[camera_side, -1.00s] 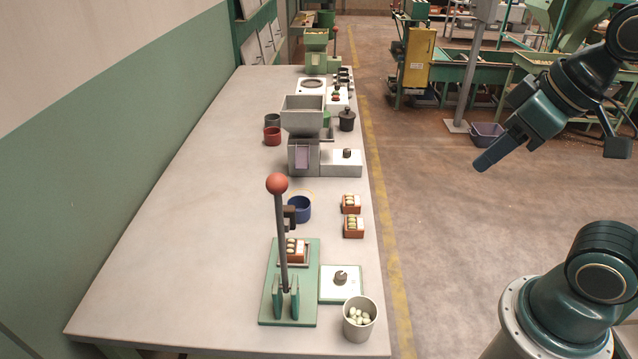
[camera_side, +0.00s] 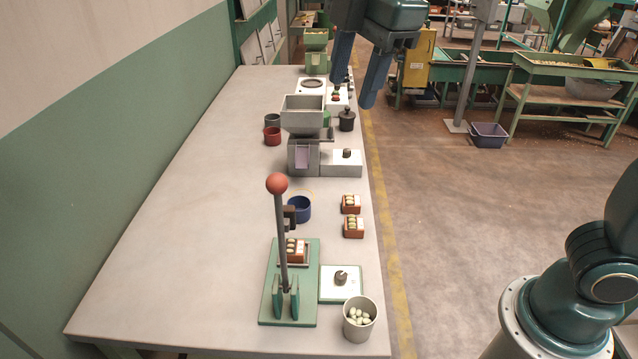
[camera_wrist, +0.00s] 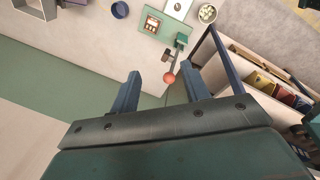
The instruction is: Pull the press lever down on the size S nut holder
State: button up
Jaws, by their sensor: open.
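The press lever (camera_side: 280,235) is a dark rod with a red ball knob (camera_side: 277,183), standing nearly upright on a green base plate (camera_side: 271,260). A small red-brown holder with pale nuts (camera_side: 291,250) sits on that plate under the press; no size marking is readable. My gripper (camera_side: 353,97) is open and empty, up at the top of the side view, apart from the lever. In the wrist view its fingers point towards the lever, and the red knob (camera_wrist: 169,77) appears between the spread fingertips (camera_wrist: 160,71), though the depth between them is unclear.
A cup of nuts (camera_side: 360,320) and a white block with a dark knob (camera_side: 342,283) stand right of the press. A blue cup (camera_side: 299,209) and two nut holders (camera_side: 352,215) lie beyond. A grey hopper (camera_side: 303,115) stands farther back. The table's left side is clear.

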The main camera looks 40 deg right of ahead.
aim_at(277, 175)
jog(key=w+a+n+g, duration=0.1)
jog(key=w+a+n, duration=0.2)
jog(key=a, duration=0.6)
jog(key=n, duration=0.2)
jog(key=shift+a+f+n, duration=0.15)
jog(key=shift+a+n, duration=0.1)
jog(key=shift+n, duration=0.15)
jog(key=shift+f, duration=0.15)
jog(key=shift+w+a+f, duration=0.1)
jog(key=shift+w+f, duration=0.1)
jog(key=shift+f, duration=2.05)
jog(key=shift+w+a+f, duration=0.1)
jog(key=shift+w+f, duration=0.15)
jog(key=shift+f, duration=2)
jog(key=shift+w+f, duration=0.2)
jog(key=shift+f, duration=2.05)
jog(key=shift+c, duration=0.5)
grip_shut()
